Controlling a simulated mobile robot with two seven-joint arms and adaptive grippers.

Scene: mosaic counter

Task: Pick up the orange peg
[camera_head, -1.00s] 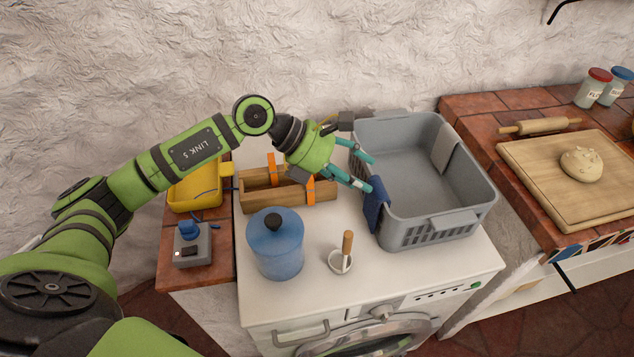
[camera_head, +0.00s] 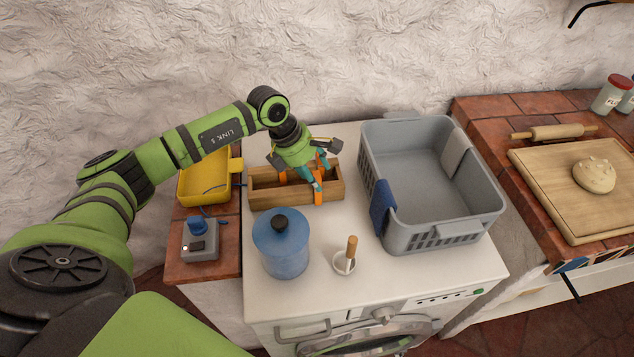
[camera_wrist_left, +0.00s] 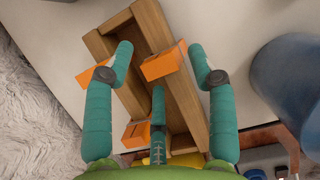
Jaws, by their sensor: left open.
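An orange peg (camera_wrist_left: 165,62) sits on one long rim of a wooden box (camera_wrist_left: 187,105). In the left wrist view it lies between the teal fingers of my left gripper (camera_wrist_left: 162,65), which is open. A second orange peg (camera_wrist_left: 92,74) is on the opposite rim beside the left finger, and another orange peg (camera_wrist_left: 135,134) is farther along that rim. In the head view, my left gripper (camera_head: 307,178) hangs low over the box (camera_head: 268,197), partly hiding the pegs (camera_head: 318,192). Contact with a peg cannot be told. My right gripper is out of view.
A blue lidded canister (camera_head: 282,248) stands in front of the box. A small white holder (camera_head: 344,264) with a wooden-handled item stands beside it. A grey basket (camera_head: 430,232) with a blue cloth (camera_head: 382,208) is to the right. A yellow tray (camera_head: 205,187) is left.

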